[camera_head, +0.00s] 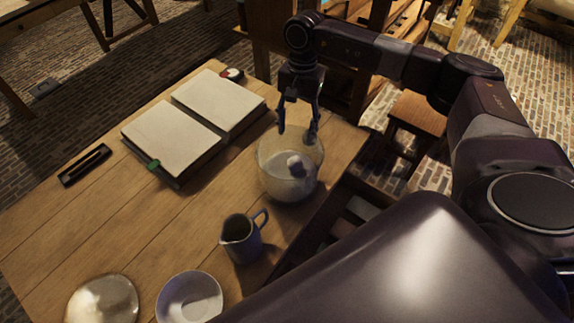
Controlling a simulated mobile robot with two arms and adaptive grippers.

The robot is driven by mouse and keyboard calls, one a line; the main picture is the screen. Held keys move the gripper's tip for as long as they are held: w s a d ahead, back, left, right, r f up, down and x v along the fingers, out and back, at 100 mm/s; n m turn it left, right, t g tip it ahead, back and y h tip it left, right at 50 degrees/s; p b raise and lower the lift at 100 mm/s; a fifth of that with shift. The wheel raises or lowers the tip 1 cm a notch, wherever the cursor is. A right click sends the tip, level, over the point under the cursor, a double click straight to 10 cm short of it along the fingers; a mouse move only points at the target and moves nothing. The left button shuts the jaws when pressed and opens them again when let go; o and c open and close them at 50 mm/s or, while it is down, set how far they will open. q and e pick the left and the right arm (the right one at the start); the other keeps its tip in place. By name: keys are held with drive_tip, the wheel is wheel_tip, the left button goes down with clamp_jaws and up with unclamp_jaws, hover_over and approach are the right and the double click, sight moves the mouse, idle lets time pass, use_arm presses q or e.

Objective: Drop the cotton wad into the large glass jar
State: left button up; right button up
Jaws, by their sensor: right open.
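The large glass jar (276,187) stands upright near the table's right edge. The white cotton wad (296,166) shows inside the outline of the jar, below its rim; whether it rests on anything is hard to tell through the glass. My right gripper (298,135) hangs over the jar with its fingers pointing down and spread apart, fingertips around the rim's height. It is open, and the wad is below the fingertips, apart from them. My left gripper is not in view.
A blue-grey pitcher (241,240) stands in front of the jar. A white bowl (190,298) and a round shiny disc (103,300) are at the table's near edge.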

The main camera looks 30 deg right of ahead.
wheel_tip(320, 180, up, 12)
drive_tip(key=d, duration=0.1)
drive_tip(key=shift+w, duration=0.45)
drive_tip(key=shift+d+f, duration=0.1)
